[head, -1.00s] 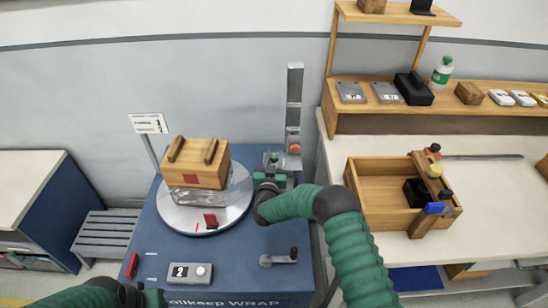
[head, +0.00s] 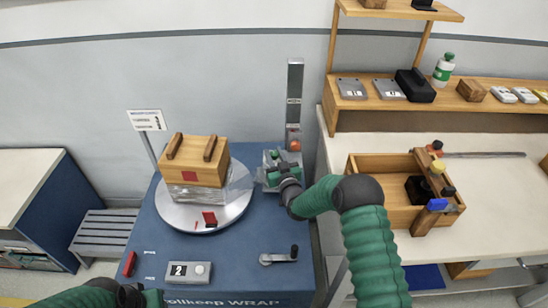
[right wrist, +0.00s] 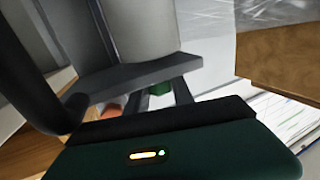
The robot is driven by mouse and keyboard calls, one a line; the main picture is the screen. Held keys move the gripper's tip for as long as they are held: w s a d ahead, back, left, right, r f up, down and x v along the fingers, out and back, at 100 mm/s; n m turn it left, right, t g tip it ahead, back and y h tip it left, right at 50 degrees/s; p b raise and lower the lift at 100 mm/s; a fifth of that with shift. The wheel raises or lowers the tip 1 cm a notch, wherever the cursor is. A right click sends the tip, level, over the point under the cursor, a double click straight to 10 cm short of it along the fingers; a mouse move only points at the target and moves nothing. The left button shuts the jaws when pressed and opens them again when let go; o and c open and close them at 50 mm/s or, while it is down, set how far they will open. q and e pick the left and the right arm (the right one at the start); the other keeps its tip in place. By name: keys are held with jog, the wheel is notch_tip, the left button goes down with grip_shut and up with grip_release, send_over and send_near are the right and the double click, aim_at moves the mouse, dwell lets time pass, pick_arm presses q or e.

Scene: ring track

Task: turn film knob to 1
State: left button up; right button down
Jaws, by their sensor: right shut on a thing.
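A grey box (head: 188,272) with a label reading 2 and a round pale knob (head: 199,269) sits at the front left of the blue wrapping machine (head: 230,250). My right gripper (head: 272,176) is at the machine's back right, by the upright post, far from the knob. It is shut on a grey part, mostly hidden by the gripper. Clear film (head: 240,182) stretches between that part and the wooden crate. In the right wrist view a grey cylinder (right wrist: 140,25) and dark plate stand close ahead. My left gripper (head: 135,296) is low at the front left; its jaws are unclear.
The wooden crate (head: 208,163), its lower part wrapped in film, stands on the round turntable (head: 175,215). A crank (head: 280,256) is at the front right, a red block (head: 129,264) at the left. The grey post (head: 294,95) rises behind. A wooden tray (head: 380,205) lies on the right bench.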

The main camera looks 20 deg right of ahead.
aim_at(274, 155)
jog(key=shift+f+n+y+b, duration=0.1)
jog(key=shift+n+y+b, duration=0.85)
jog(key=shift+y, duration=0.75)
pick_arm(q)
jog(key=shift+s+x, duration=0.25)
jog(key=shift+x, duration=0.8)
pick_arm(e)
jog(key=shift+n, duration=0.25)
pick_arm(q)
jog(key=shift+f, duration=0.15)
pick_arm(e)
jog(key=shift+g+y, duration=0.3)
jog(key=c, duration=1.1)
grip_release()
jog(key=shift+r, duration=0.2)
jog(key=r, duration=0.1)
jog(key=s+r+p, duration=0.1)
jog(key=r, duration=0.1)
jog(key=shift+a+r, duration=0.1)
jog(key=shift+r, duration=0.1)
pick_arm(q)
jog(key=shift+p+v, duration=0.45)
jog(key=shift+v, duration=0.4)
pick_arm(e)
jog(key=s+a+r, duration=0.1)
jog(key=s+a, duration=0.3)
jog(key=s, duration=1)
jog(key=shift+s+r, duration=0.15)
